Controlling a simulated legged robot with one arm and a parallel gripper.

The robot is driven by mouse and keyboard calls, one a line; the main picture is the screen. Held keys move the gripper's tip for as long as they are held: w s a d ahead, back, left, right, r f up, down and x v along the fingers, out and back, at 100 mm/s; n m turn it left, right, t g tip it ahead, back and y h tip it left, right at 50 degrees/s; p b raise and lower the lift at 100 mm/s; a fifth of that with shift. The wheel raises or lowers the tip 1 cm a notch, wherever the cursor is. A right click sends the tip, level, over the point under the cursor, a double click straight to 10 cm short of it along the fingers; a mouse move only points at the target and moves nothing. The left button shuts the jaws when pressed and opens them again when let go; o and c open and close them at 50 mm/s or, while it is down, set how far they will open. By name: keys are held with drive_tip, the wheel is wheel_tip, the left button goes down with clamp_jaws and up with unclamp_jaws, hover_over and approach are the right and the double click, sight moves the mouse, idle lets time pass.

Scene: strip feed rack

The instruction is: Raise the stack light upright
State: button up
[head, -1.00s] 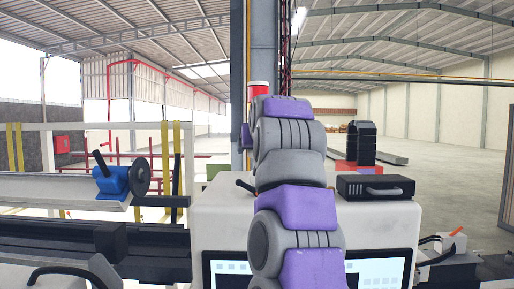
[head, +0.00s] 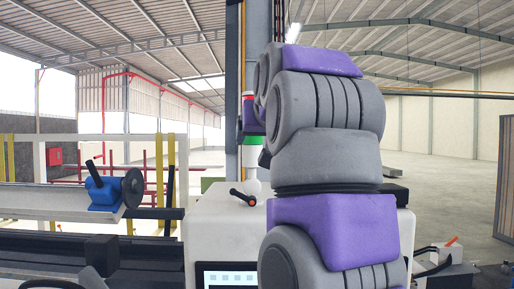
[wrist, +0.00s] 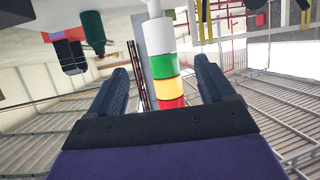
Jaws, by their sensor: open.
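The stack light (head: 252,141) stands upright on the white cabinet (head: 215,222) in the head view, just left of my arm. Its red top and green band show, with a white section below; a purple part of my arm's end covers its middle. In the wrist view, which is upside down, the stack light (wrist: 164,66) shows white, green, yellow and red sections from top to bottom. My gripper (wrist: 161,65) is open, its dark fingers on either side of the light in the picture. I cannot tell whether they touch it. In the head view my arm hides the fingers.
A black lever with a red end (head: 243,198) sits on the cabinet near the light's base. A blue clamp with a dark disc (head: 105,192) is on the rail at left. A dark green object (wrist: 93,33) hangs into the wrist view. A tall post stands behind the light.

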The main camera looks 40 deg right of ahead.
drive_tip(key=shift+v, duration=1.75)
drive_tip(key=shift+d+f, duration=0.1)
drive_tip(key=a+f+n+g+y+b, duration=0.15)
drive_tip(key=a+f+b, duration=0.25)
drive_tip(key=f, duration=0.9)
drive_tip(key=s+a+f+n+g+y+b, duration=0.1)
drive_tip(key=a+f+g+b, duration=0.3)
drive_tip(key=f, duration=1)
drive_tip(key=a+f+n+g+y+b, duration=0.15)
drive_tip(key=a+f+b, duration=0.3)
drive_tip(key=f, duration=0.85)
drive_tip(key=s+a+f+g+b, duration=0.2)
drive_tip(key=s+f, duration=0.6)
drive_tip(key=f, duration=0.4)
drive_tip(key=s+a+f+g+y+b, duration=0.1)
drive_tip(key=s+a+f+g+b, duration=0.1)
drive_tip(key=s+f, duration=0.7)
drive_tip(key=s+a+f+n+g+b, duration=0.1)
drive_tip(key=s+a+f+g+b, duration=0.2)
drive_tip(key=s+f, duration=0.5)
wheel_tip(320, 180, down, 8)
drive_tip(key=shift+s+a+f+y+b, duration=0.2)
drive_tip(key=shift+s+f+y+b, duration=0.15)
drive_tip(key=shift+b, duration=0.45)
drive_tip(key=shift+w+r, duration=0.1)
drive_tip(key=shift+r, duration=0.05)
drive_tip(key=shift+c, duration=0.4)
